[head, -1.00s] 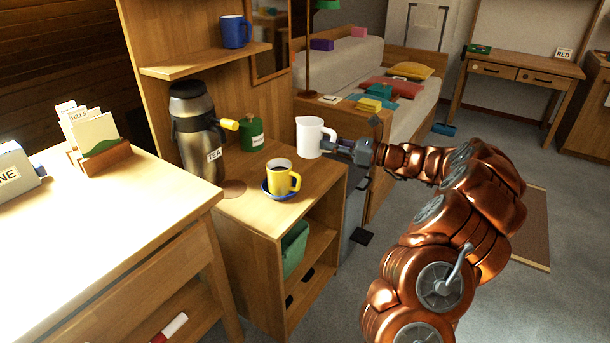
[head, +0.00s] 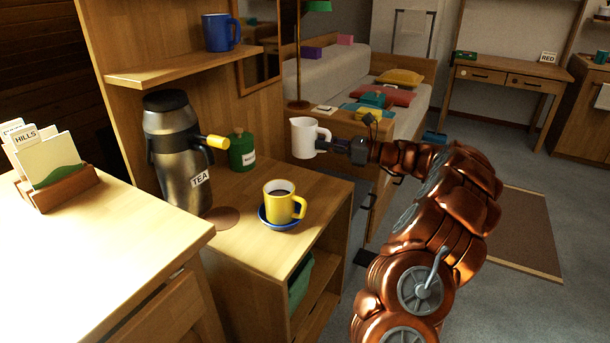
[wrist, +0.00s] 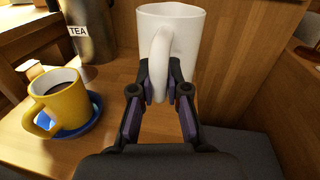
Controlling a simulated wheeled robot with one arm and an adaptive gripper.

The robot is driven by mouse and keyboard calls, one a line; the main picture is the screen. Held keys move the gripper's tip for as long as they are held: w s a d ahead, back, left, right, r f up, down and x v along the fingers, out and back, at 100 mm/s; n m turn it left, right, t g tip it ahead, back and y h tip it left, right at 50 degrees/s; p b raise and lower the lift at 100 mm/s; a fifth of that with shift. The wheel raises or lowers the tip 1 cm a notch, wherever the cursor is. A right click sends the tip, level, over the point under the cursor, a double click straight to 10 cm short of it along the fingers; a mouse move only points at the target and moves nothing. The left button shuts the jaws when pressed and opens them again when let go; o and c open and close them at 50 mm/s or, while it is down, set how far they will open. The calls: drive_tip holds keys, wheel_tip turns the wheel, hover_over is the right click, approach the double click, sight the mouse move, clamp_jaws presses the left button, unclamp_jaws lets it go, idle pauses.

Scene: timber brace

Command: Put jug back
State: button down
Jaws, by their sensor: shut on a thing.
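The white jug (head: 305,138) is upright at the back right of the small wooden cabinet top (head: 245,250). My gripper (head: 330,146) comes in from the right and is shut on the jug's handle. In the wrist view the jug (wrist: 188,35) stands straight ahead, its handle between the fingertips (wrist: 160,88). The jug appears to be held above the cabinet top; the exact gap under it cannot be told.
A yellow cup (head: 279,206) of dark drink sits on a blue saucer (head: 263,219). A blue mug (head: 217,32) stands on the upper shelf (head: 185,70). The bed lies beyond.

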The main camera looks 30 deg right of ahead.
wheel_tip(320, 180, down, 10)
drive_tip(key=b, duration=0.3)
drive_tip(key=shift+r, duration=0.2)
drive_tip(key=shift+f, duration=0.1)
drive_tip(key=c, duration=1.2)
unclamp_jaws()
drive_tip(key=shift+o, duration=0.2)
drive_tip(key=shift+s+d, duration=0.15)
drive_tip(key=shift+s, duration=0.05)
drive_tip(key=p+v, duration=0.3)
drive_tip(key=v, duration=0.8)
drive_tip(key=shift+s+d, duration=0.15)
drive_tip(key=shift+d, duration=0.1)
